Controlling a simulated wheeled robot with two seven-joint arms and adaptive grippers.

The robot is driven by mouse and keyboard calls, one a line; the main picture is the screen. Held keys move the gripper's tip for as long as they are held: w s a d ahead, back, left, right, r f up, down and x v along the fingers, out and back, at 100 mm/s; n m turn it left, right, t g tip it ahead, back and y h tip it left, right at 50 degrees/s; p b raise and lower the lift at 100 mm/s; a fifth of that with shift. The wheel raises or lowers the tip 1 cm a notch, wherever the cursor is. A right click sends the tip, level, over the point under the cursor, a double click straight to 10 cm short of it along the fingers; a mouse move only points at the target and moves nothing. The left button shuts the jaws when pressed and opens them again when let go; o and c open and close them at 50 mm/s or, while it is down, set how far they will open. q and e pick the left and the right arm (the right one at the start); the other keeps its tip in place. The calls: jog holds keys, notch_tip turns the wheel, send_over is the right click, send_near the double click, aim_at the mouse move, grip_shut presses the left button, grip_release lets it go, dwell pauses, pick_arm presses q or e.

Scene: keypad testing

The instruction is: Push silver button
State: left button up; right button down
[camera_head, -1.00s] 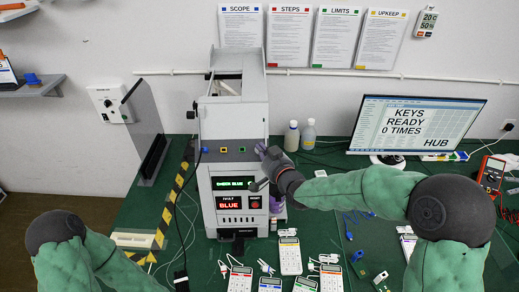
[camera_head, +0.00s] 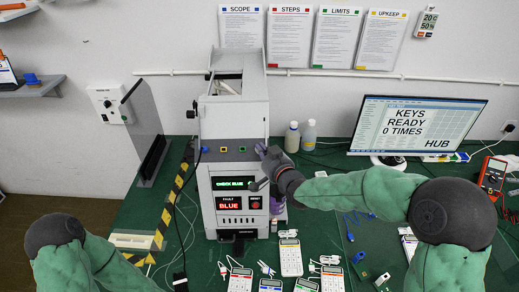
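The grey test machine (camera_head: 233,115) stands upright on the green bench, with a row of coloured buttons on its dark front strip. I see a blue button (camera_head: 204,150), a yellow-framed one (camera_head: 223,149) and a green-framed one (camera_head: 242,149). I cannot make out a silver button. Below, a green display (camera_head: 233,183) appears to read CHECK BLUE, and a red FAULT display (camera_head: 229,203) reads BLUE. My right gripper (camera_head: 262,180) is at the machine's right front edge, beside the displays. Its fingers are too small to tell open from shut, and contact is unclear. My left gripper is out of view.
Several keypads (camera_head: 290,258) lie in front of the machine. Two bottles (camera_head: 292,137) stand behind on the right. A monitor (camera_head: 416,128) reads KEYS READY 0 TIMES. A dark upright panel (camera_head: 146,130) stands left. A red multimeter (camera_head: 492,174) is far right.

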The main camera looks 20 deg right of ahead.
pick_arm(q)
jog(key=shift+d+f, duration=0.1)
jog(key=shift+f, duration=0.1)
pick_arm(e)
jog(key=shift+f, duration=0.15)
jog(key=shift+w+d, duration=0.1)
jog(key=shift+s+r, duration=0.35)
jog(key=shift+r, duration=0.1)
pick_arm(q)
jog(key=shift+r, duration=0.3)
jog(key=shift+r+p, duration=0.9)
jog(key=shift+p, duration=0.15)
pick_arm(e)
jog(key=s+r, duration=0.2)
jog(key=s+a+r, duration=0.1)
jog(key=r, duration=0.1)
jog(key=shift+s+r, duration=0.3)
jog(key=shift+s, duration=0.05)
